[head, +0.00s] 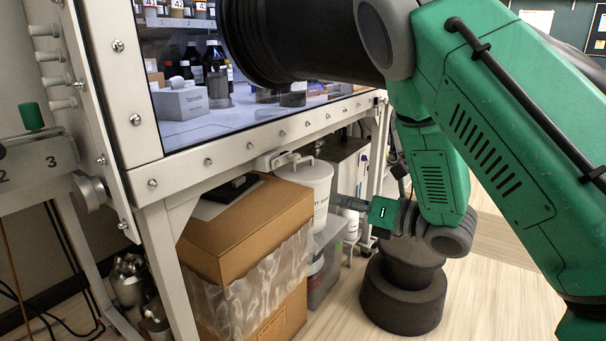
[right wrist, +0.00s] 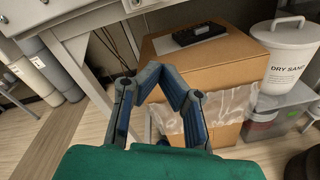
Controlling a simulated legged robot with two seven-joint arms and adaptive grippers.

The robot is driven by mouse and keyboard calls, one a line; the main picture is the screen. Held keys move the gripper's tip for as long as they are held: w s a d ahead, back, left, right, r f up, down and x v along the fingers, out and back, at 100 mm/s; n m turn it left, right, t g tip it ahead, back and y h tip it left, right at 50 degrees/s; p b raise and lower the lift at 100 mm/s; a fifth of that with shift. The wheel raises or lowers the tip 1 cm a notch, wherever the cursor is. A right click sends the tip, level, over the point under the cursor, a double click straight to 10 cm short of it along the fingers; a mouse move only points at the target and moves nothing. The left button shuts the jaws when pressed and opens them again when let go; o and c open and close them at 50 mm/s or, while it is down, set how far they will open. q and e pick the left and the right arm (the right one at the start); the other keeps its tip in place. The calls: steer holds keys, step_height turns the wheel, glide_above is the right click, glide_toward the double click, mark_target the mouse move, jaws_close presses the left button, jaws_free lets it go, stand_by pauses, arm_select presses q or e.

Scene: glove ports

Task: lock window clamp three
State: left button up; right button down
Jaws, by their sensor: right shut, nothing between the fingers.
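A grey plate (head: 38,172) at the left edge of the head view bears the numbers 2 and 3. I cannot tell which part is clamp three. My right gripper (head: 338,201) is shut and empty, low under the rail, right of the white bucket and well away from the numbered plate. Its fingers (right wrist: 162,78) also show in the right wrist view. My left gripper is not visible.
The glazed cabinet (head: 150,160) holds bottles and a white box. Below it stand a cardboard box (head: 240,222) with plastic film, a white bucket (head: 308,185) marked dry sand, and metal cylinders (head: 132,284). A table leg (head: 168,270) stands left of the box.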

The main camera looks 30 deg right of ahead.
mark_target(283, 160)
steer(key=w+a+r+b, duration=0.1)
steer(key=w+a+r, duration=0.1)
steer(key=w, duration=0.8)
steer(key=shift+a+r+b, duration=0.25)
steer(key=shift+r+b, duration=0.15)
steer(key=shift+r, duration=0.15)
steer(key=shift+s+a+r, duration=0.1)
steer(key=shift+a, duration=0.05)
